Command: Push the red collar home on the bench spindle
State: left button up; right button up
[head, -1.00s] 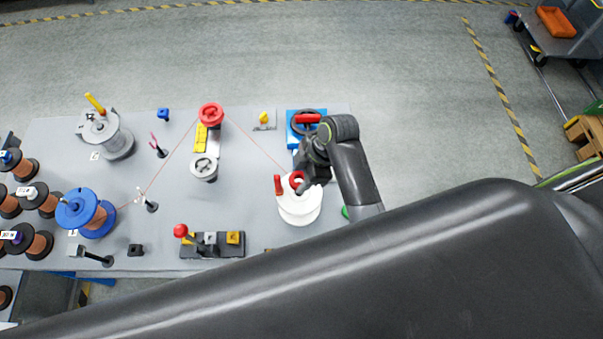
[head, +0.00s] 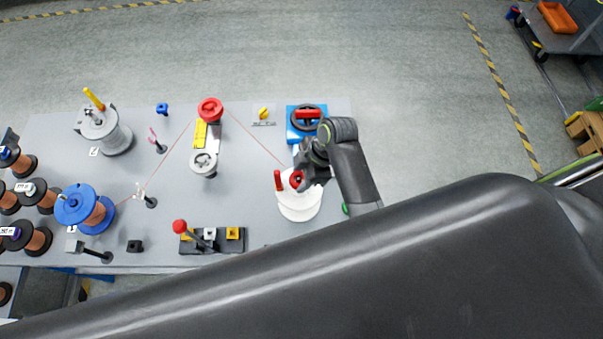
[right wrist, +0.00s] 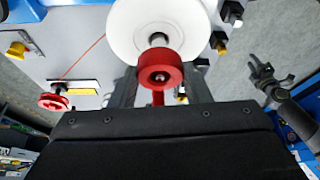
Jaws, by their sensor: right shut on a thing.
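The red collar (head: 296,179) is a short ring at my right gripper (head: 299,182), over the white spool (head: 299,207) on the bench's right side. In the right wrist view the collar (right wrist: 160,72) sits between the dark fingers of my right gripper (right wrist: 160,88), which is shut on it. The grey end of the spindle (right wrist: 158,39) shows just beyond the collar, in front of the white spool flange (right wrist: 125,25). I cannot tell whether the collar is around the spindle. My left gripper (right wrist: 262,72) shows only in the right wrist view, open, apart from the spool.
A red upright handle (head: 278,180) stands close left of the collar. A blue block with a red-barred dark wheel (head: 306,118) lies behind my gripper. A thin red line runs over a red pulley (head: 210,109). A red-knobbed lever (head: 180,227) stands front-left.

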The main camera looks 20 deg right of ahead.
jog(key=shift+p, duration=0.45)
jog(key=shift+f, duration=0.15)
dwell(0.4)
jog(key=shift+f+b, duration=0.55)
jog(key=shift+f, duration=0.75)
jog(key=shift+f, duration=0.2)
jog(key=shift+f, duration=0.15)
dwell(0.4)
jog(key=o, duration=1.1)
jog(key=shift+c, duration=0.2)
